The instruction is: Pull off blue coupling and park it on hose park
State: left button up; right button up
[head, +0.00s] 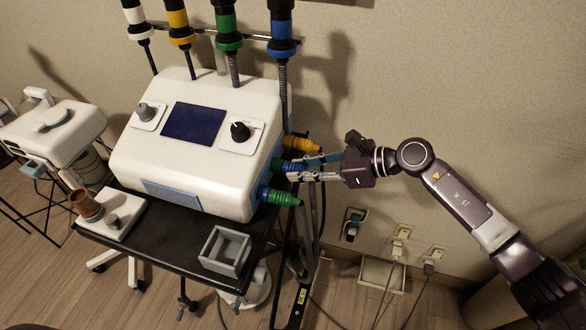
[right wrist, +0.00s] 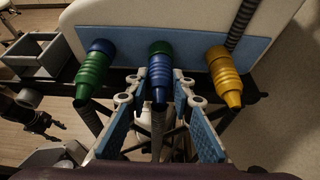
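The blue coupling (right wrist: 159,78) sits in a green collar on the machine's side, between a green coupling and a yellow one. It also shows in the head view (head: 279,165), partly hidden by my fingers. My right gripper (head: 297,169) reaches in from the right. In the right wrist view its two blue-padded fingers (right wrist: 155,90) are spread on both sides of the blue coupling, with gaps visible, so it is open. A hose hangs below the coupling. I cannot tell which thing is the hose park.
The green coupling (head: 281,197) and yellow coupling (head: 302,143) are close to my fingers. The white machine (head: 160,150) stands on a black cart (head: 190,248) with a square grey holder (head: 226,250). Hoses with coloured bands hang from a rail (head: 262,39). Wall sockets and cables are at right.

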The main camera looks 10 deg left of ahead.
grip_shut()
jog(key=shift+d, duration=0.15)
jog(key=shift+d, duration=0.1)
jog(key=shift+d, duration=0.1)
jog(key=shift+d, duration=0.1)
dwell(0.3)
jog(key=shift+s+d+b, duration=0.2)
jog(key=shift+d+b, duration=0.15)
jog(key=shift+d, duration=0.5)
jog(key=shift+s+d+b, duration=0.2)
jog(key=shift+d+b, duration=0.15)
jog(key=shift+d, duration=0.5)
jog(key=shift+s+d+b, duration=0.2)
jog(key=shift+d+b, duration=0.15)
jog(key=shift+d, duration=0.5)
